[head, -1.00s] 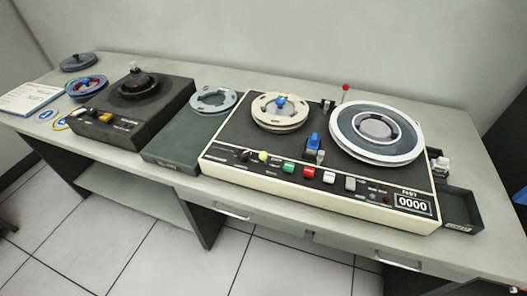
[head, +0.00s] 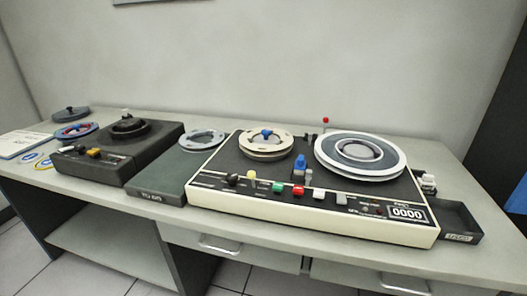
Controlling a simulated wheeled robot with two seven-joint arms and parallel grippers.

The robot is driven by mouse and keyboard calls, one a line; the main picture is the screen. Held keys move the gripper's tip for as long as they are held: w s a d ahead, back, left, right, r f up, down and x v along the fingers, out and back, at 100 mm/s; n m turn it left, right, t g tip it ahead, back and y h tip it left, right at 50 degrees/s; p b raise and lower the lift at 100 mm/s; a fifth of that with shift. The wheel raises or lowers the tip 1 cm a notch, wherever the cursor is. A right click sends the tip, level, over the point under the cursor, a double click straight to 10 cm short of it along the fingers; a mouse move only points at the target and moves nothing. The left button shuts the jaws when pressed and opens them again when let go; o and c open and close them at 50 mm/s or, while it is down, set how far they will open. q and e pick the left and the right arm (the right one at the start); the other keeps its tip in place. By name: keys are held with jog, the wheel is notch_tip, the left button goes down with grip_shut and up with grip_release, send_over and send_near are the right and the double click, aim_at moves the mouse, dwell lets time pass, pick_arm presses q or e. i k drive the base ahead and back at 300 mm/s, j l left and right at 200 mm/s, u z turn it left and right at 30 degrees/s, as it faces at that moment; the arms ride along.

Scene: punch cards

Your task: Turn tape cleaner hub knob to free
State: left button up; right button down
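A dark box-shaped machine (head: 150,155), which looks like the tape cleaner, stands on the left half of the long table. A round black hub (head: 129,128) sits on its top. A small pale knob (head: 126,113) shows at the hub's far side; its setting is too small to read. White and yellow buttons (head: 94,153) are on its front edge. Neither of my grippers shows in the head view.
A cream and black tape deck (head: 320,214) with a large white reel (head: 404,165) and a cream reel (head: 248,148) fills the middle right. A green-topped box (head: 160,192) lies between the machines. A black tray (head: 462,222) is at right. Reels and a booklet (head: 20,143) lie at far left.

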aim_at(266, 133)
jog(key=i+j+z, duration=0.1)
jog(key=z, duration=0.4)
jog(key=i+j+z, duration=0.2)
jog(key=z, duration=0.25)
